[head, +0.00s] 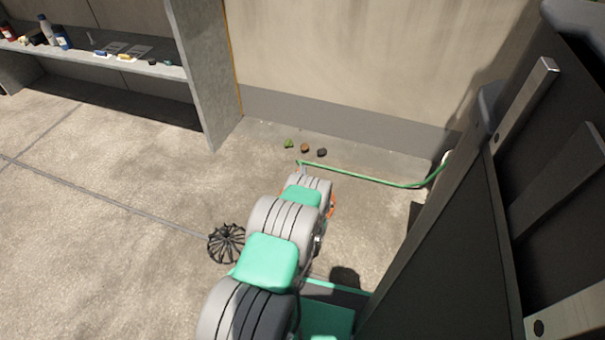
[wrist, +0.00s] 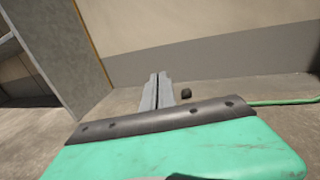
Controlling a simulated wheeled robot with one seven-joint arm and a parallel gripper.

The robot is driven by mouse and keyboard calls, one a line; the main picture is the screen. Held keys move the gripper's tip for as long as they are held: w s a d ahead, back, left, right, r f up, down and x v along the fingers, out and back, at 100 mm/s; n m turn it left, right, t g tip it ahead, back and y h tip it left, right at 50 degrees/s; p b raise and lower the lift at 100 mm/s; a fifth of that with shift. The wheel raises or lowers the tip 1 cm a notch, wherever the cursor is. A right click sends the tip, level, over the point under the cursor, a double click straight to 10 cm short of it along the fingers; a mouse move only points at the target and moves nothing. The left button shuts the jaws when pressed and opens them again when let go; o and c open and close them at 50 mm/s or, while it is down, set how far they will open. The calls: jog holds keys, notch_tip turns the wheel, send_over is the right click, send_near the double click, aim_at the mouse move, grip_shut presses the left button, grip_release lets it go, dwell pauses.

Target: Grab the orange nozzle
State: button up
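A small orange-brown piece (head: 305,148), which looks like the orange nozzle, lies on the concrete floor near the wall in the head view. It sits between a small green piece (head: 288,143) and a small dark piece (head: 322,152). My gripper (wrist: 157,78) shows in the wrist view with its two fingers together and nothing visible between them. A dark piece (wrist: 186,93) lies just right of the fingers there. The orange piece does not show in the wrist view. In the head view my arm hides most of the gripper, short of the three pieces.
A green hose (head: 375,180) runs along the floor to the right, close to my arm. A black wire-like round object (head: 227,243) lies left of my arm. A shelf (head: 110,62) with several items stands upper left. A large dark unit (head: 450,230) blocks the right. Left floor is clear.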

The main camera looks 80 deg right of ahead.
jog(key=o, duration=1.7)
